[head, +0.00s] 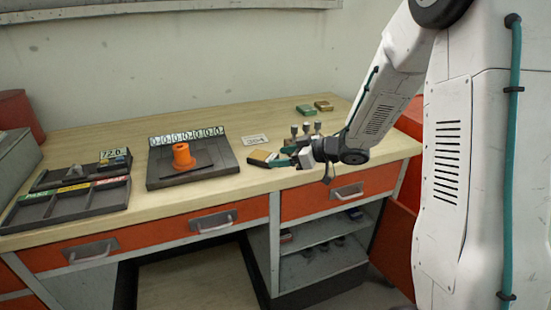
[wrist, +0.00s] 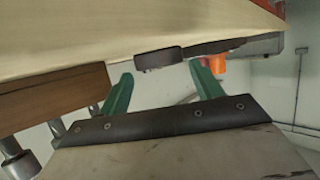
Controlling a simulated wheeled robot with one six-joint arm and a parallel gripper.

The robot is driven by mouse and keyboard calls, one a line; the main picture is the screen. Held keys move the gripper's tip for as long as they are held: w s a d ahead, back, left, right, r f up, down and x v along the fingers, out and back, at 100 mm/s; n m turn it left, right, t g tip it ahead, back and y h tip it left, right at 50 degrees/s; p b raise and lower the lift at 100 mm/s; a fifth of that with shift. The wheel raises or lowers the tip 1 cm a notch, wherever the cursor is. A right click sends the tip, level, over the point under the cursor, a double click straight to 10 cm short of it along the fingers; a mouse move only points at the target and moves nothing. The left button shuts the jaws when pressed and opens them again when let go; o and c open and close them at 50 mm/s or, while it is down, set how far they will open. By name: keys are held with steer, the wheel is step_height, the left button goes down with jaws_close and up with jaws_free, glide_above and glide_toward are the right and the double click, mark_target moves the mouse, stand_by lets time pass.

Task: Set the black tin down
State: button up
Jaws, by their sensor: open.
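The black tin (wrist: 158,58) is a small dark rounded shape in the wrist view, against the pale bench top just beyond my fingertips. In the head view a small dark thing with a yellowish patch (head: 259,156), seemingly this tin, is at the bench top near the front edge. My gripper (head: 267,159) has green fingers and reaches in from the right, low over the bench. In the wrist view my gripper (wrist: 160,72) has its fingers spread, one on each side of the tin. I cannot tell whether either finger touches it.
A dark scale platform (head: 220,163) with an orange object (head: 183,157) stands to the left. Behind my gripper are several grey-topped posts (head: 305,128) and a card (head: 255,140). Green (head: 306,110) and brownish (head: 323,105) tins sit farther back. A divided tray (head: 70,200) is far left.

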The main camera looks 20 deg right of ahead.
steer(key=shift+h, duration=0.3)
steer(key=v, duration=0.9)
steer(key=shift+w+d+r, duration=0.15)
steer(key=shift+w+d, duration=0.05)
steer(key=shift+w, duration=0.15)
steer(key=s+d+r+m+t+h, duration=0.1)
steer(key=s+d+r+m+h, duration=0.15)
steer(key=r+h, duration=0.3)
steer(key=s+d+r+m+h, duration=0.1)
steer(key=d+r+m+h, duration=0.25)
steer(key=h, duration=0.25)
steer(key=s+a+f+m+g+y, duration=0.1)
steer(key=s+a+g, duration=0.3)
steer(key=s, duration=1)
steer(key=s+a+m+g+y, duration=0.1)
steer(key=s+a+m+g, duration=0.1)
steer(key=s+a+g, duration=0.3)
steer(key=s+a, duration=0.4)
steer(key=s, duration=0.5)
steer(key=shift+f, duration=0.4)
steer(key=shift+y, duration=0.25)
